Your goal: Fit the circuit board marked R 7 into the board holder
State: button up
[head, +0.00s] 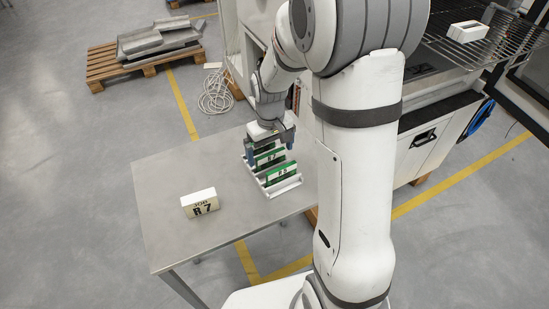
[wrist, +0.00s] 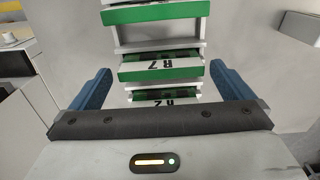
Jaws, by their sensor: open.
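The circuit board marked R 7 (wrist: 133,73) stands in a white rack (wrist: 114,37) in the wrist view, its label upside down, between two other green boards. My gripper (wrist: 160,69) is open, with one blue finger on each side of the rack and nothing held. In the head view my gripper (head: 270,141) is over the far end of the rack (head: 285,187). A small white block with a dark slot, perhaps the board holder (head: 467,31), sits on a wire shelf at the upper right. Whether the fingers touch a board cannot be told.
A white sign reading JOB R 7 (head: 200,203) stands on the grey table (head: 160,190), whose left part is otherwise clear. A nearer green board (head: 281,173) and a board marked R 2 (wrist: 167,95) share the rack. A white machine with an open door stands behind.

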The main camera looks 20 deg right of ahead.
notch_tip(320, 180, down, 2)
jog(key=shift+f, duration=0.1)
jog(key=c, duration=0.9)
